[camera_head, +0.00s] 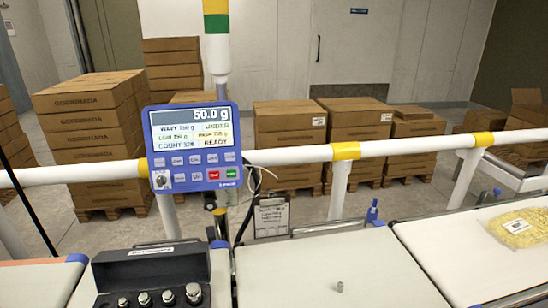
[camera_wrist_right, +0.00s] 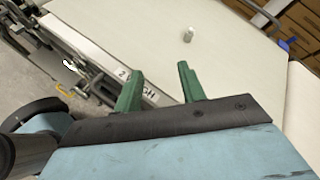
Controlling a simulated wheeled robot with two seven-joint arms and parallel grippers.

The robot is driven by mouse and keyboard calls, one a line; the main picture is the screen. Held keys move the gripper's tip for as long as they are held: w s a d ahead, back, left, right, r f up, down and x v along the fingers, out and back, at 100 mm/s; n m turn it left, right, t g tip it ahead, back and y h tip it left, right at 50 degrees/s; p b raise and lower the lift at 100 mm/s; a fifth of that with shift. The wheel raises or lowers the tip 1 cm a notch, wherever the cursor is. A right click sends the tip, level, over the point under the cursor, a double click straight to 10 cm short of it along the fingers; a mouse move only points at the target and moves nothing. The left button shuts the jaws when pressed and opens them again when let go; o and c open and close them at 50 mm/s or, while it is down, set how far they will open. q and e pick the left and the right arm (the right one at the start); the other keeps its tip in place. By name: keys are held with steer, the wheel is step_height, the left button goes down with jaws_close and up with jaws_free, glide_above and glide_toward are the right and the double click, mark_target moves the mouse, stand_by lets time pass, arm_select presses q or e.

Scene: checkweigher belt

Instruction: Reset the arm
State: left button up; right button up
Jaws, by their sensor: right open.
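My right gripper (camera_wrist_right: 160,88) shows in the right wrist view with its two green fingers spread apart and nothing between them. A small metal weight (camera_wrist_right: 188,35) stands on the pale weighing belt beyond the fingertips, apart from them. In the head view the same weight (camera_head: 340,286) stands alone near the front of the belt (camera_head: 300,262). The blue display (camera_head: 195,148) reads 50.0 g. Neither gripper shows in the head view, and my left gripper is in no view.
A black case (camera_head: 150,262) with several metal weights stands left of the weighing belt. A bag of yellow pasta-like product (camera_head: 520,228) lies on the right belt (camera_head: 470,245). A white rail (camera_head: 400,146) crosses behind the belts. Stacked cartons (camera_head: 290,135) stand beyond it.

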steer(key=s+a+r+n+g+h, duration=0.15)
steer(key=s+n+g+h, duration=0.45)
steer(key=s+n, duration=1.55)
step_height(320, 180, down, 26)
steer(key=w+n+g+b, duration=0.2)
steer(key=n, duration=0.3)
steer(key=s+d+f+g+b, duration=0.1)
steer(key=s+d+f+b, duration=0.1)
steer(key=s+f, duration=1.4)
steer(key=shift+s+d+f+h, duration=0.25)
steer(key=shift+s+f+h, duration=0.15)
steer(key=shift+f, duration=0.75)
stand_by(0.7)
